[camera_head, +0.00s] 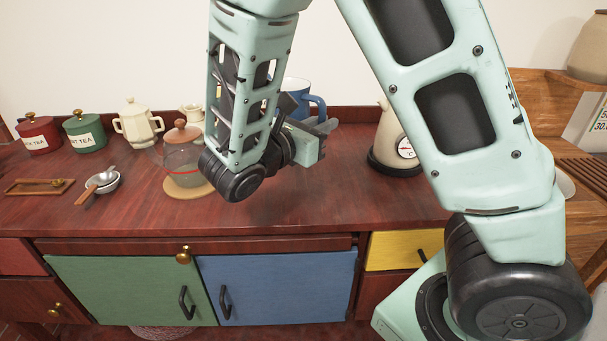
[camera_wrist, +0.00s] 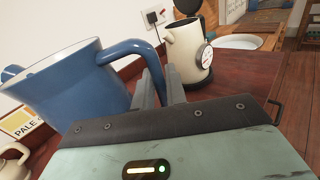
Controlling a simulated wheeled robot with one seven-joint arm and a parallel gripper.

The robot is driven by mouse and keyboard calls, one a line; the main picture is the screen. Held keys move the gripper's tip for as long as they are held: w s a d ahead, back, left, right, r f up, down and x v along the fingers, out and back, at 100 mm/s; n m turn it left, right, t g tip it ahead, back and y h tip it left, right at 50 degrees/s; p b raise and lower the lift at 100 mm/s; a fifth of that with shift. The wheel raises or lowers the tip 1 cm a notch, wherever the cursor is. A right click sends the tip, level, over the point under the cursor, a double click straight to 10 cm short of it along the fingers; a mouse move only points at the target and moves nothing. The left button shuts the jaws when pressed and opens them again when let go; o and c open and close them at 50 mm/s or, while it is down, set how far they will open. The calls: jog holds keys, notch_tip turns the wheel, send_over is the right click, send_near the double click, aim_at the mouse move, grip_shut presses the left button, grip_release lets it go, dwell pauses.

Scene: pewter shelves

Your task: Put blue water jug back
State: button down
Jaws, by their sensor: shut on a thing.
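The blue water jug (camera_head: 303,92) has a pale inside and a curved handle. In the head view it is near the back of the red-brown counter, partly hidden behind my arm. In the wrist view the jug (camera_wrist: 75,92) fills the left side, with its handle (camera_wrist: 142,50) running down to my fingers. My gripper (camera_head: 322,127) is shut on the handle; its fingers also show in the wrist view (camera_wrist: 160,84). The jug's base is hidden, so I cannot tell whether it touches the counter.
A cream kettle with a dial (camera_head: 388,140) stands right of the jug. A glass jar with a brown lid (camera_head: 182,155) sits on a round mat to the left. Further left are a cream teapot (camera_head: 138,124), green canister (camera_head: 84,132) and red canister (camera_head: 38,134). The front counter is mostly clear.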

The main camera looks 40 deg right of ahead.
jog(key=shift+f+b, duration=0.45)
jog(key=shift+f, duration=3.7)
jog(key=c, duration=1.4)
grip_release()
jog(key=shift+f, duration=0.1)
jog(key=shift+c, duration=0.2)
